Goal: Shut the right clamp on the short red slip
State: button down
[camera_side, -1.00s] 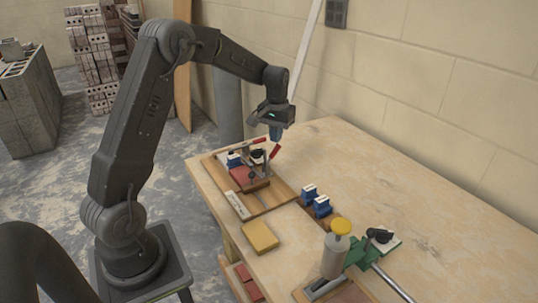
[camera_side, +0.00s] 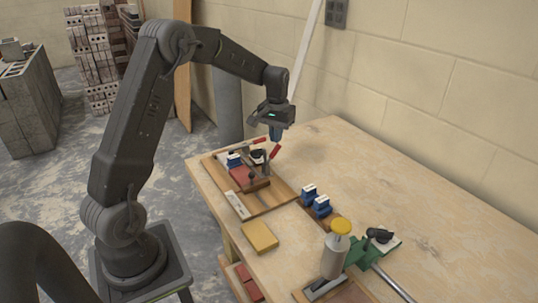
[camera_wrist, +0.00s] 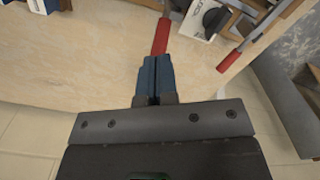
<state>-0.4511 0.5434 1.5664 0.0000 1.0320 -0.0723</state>
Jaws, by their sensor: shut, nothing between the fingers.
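The red slip (camera_side: 243,177) lies on the wooden fixture board (camera_side: 268,198) at the table's left end. Two toggle clamps with red handles stand at it. The right clamp's red handle (camera_side: 274,152) stands up at a slant, just below my gripper (camera_side: 275,136). In the wrist view this handle (camera_wrist: 161,36) points at the tips of my blue fingers (camera_wrist: 155,62), which are together and empty. I cannot tell whether they touch it. The other red handle (camera_wrist: 230,60) is to the right there. The slip is not clearly visible in the wrist view.
A white box with a black knob (camera_wrist: 208,17) is between the handles in the wrist view. Blue blocks (camera_side: 321,206), a yellow block (camera_side: 260,237), a yellow-capped bottle (camera_side: 335,255) and a green tool (camera_side: 362,254) are nearer the front. The table's right rear is clear.

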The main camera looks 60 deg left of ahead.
jog(key=shift+f, duration=0.1)
jog(key=shift+w+f, duration=0.5)
jog(key=shift+f, duration=0.3)
jog(key=shift+w+f, duration=0.45)
jog(key=shift+f, duration=0.3)
jog(key=shift+r, duration=3.6)
